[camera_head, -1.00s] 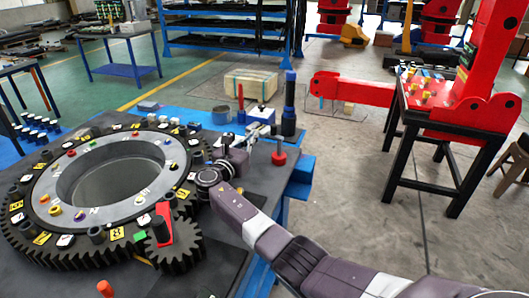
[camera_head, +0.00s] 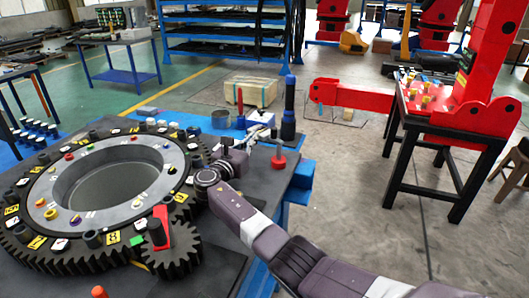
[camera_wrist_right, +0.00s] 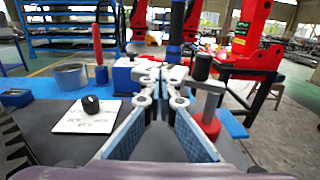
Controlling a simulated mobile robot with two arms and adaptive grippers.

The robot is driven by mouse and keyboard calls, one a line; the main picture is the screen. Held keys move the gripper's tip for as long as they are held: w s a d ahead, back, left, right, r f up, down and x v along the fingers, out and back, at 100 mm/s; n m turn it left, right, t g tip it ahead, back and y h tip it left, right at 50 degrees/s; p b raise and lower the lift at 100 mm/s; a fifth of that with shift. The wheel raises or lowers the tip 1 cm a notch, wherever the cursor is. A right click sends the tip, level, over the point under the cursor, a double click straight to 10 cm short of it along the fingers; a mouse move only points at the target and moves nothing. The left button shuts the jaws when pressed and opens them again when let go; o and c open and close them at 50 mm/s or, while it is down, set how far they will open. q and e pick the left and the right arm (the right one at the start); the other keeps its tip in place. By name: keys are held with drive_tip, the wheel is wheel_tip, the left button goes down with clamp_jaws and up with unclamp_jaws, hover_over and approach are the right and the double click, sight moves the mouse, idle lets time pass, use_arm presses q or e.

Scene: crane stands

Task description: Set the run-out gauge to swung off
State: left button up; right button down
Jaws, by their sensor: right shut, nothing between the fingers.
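A grey post with a dark cap on a round red base (camera_head: 279,160) stands at the bench's right side. It looks like the run-out gauge, but I cannot tell for sure. In the right wrist view the post (camera_wrist_right: 212,100) stands just right of my right gripper (camera_wrist_right: 152,78), with a pale arm reaching left near the fingertips. I cannot tell whether they touch. My right gripper (camera_head: 264,135) is shut and empty, reaching away from me over the bench. A blue block (camera_wrist_right: 125,76) lies just left of its tips. My left gripper is not in view.
A large toothed ring (camera_head: 60,250) fills the bench's left, with a small gear (camera_head: 180,252) beside it. A white plate with a black knob (camera_wrist_right: 88,105), a grey cup (camera_wrist_right: 71,76) and a red upright handle (camera_wrist_right: 98,45) stand left of the gripper. Open floor lies right.

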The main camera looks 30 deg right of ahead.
drive_tip(key=v, duration=0.7)
drive_tip(key=shift+a, duration=0.25)
drive_tip(key=shift+s, duration=0.15)
